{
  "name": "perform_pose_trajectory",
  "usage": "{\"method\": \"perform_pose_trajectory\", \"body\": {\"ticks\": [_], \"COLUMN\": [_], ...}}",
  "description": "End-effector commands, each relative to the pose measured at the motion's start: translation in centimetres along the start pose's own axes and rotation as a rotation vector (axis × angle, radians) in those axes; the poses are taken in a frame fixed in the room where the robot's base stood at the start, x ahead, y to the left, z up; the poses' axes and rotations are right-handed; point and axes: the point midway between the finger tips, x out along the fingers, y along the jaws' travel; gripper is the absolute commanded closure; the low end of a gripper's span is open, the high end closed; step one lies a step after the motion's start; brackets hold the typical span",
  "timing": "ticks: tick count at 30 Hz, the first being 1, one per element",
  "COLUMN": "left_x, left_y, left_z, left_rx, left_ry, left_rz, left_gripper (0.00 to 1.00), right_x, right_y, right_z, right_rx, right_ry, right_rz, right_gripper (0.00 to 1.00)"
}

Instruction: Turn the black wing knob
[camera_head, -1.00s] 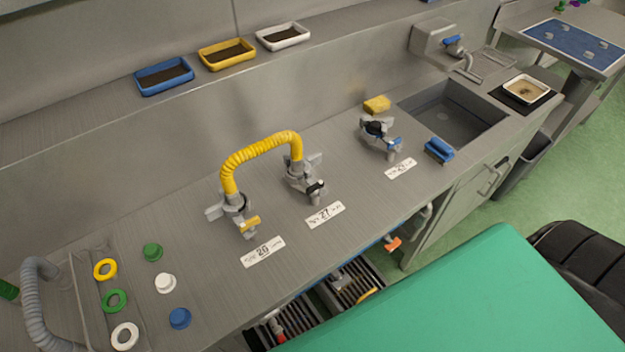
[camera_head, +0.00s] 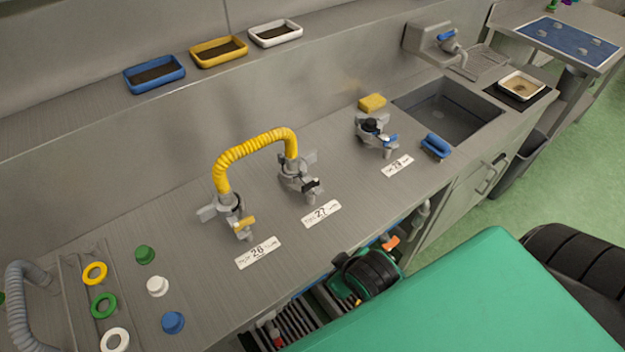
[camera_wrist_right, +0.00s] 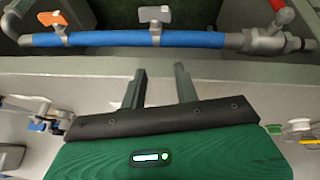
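The black wing knob (camera_head: 312,186) sits on the front of the grey valve (camera_head: 297,172) behind the label 27 on the steel counter. A yellow ribbed hose (camera_head: 250,150) joins this valve to the valve with a yellow knob (camera_head: 244,223) at label 26. I cannot make out the black knob in the right wrist view. There my right gripper (camera_wrist_right: 160,88) has its two fingers apart with nothing between them, near the counter edge and a blue pipe (camera_wrist_right: 130,39). My left gripper is not in view.
A third valve with a blue knob (camera_head: 388,140) stands further right, near a sink (camera_head: 446,115) and a blue brush-like object (camera_head: 436,145). Coloured rings and caps lie at the left. Grey and orange (camera_wrist_right: 279,6) handles are on pipework beneath the counter edge.

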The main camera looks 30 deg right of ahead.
Motion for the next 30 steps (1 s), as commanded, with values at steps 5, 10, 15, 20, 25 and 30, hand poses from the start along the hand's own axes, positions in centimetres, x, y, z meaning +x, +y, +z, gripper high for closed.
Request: {"method": "perform_pose_trajectory", "body": {"ticks": [5,10,15,20,25,30], "left_x": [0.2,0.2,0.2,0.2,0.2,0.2], "left_y": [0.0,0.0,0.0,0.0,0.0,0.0], "left_z": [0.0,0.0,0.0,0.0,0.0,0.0], "left_rx": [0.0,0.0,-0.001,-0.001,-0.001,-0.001], "left_ry": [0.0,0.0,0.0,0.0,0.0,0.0], "left_rz": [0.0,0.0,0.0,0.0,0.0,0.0], "left_gripper": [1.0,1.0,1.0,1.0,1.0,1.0], "right_x": [-2.3,-4.5,-8.1,-11.9,-14.8,-15.2], "right_y": [3.2,4.8,4.6,2.6,-0.6,-3.3], "right_z": [-9.5,-17.7,-25.9,-31.5,-34.6,-35.0], "right_rx": [-0.22,-0.458,-0.777,-1.121,-1.523,-1.97], "right_ry": [0.312,0.59,0.893,1.159,1.406,1.606], "right_rz": [0.176,0.358,0.586,0.814,1.045,1.238], "right_gripper": [0.69,0.69,0.69,0.69,0.69,0.69]}}
